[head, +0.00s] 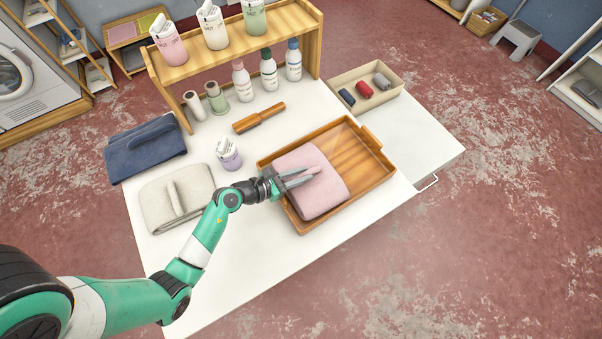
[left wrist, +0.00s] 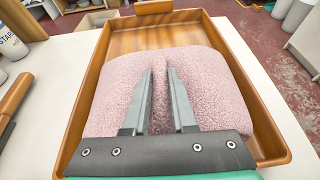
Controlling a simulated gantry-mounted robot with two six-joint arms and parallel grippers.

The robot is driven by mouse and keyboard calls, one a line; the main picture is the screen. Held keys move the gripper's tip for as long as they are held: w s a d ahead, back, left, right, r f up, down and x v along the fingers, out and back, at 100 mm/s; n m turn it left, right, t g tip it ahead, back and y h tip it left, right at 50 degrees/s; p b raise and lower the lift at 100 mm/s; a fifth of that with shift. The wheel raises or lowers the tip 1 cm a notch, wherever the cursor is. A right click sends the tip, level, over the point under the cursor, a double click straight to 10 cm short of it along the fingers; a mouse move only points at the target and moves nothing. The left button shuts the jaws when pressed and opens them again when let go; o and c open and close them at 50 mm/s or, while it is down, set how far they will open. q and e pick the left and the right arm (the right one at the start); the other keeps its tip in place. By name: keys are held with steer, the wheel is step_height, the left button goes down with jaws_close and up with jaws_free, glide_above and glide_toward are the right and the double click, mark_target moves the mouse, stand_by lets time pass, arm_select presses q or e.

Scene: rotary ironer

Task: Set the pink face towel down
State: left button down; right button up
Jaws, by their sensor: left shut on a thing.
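The pink face towel (head: 322,196) is folded and lies in the left part of the wooden tray (head: 374,171). My left gripper (head: 306,177) is over the towel, its fingers shut on a raised pinch of the cloth. In the left wrist view the towel (left wrist: 208,85) fills the near half of the tray, with a ridge of cloth between the two fingers (left wrist: 160,95). Whether the towel's underside rests fully on the tray floor is hidden. My right gripper is not in view.
The tray's right part is bare. A beige towel (head: 158,205) and a navy towel (head: 130,155) lie to the left. A lilac container (head: 229,157), a wooden roller (head: 259,118) and bottles (head: 268,75) stand or lie behind. A box (head: 349,104) holds rolled cloths.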

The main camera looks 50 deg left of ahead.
arm_select(q)
steer(key=shift+f, duration=0.25)
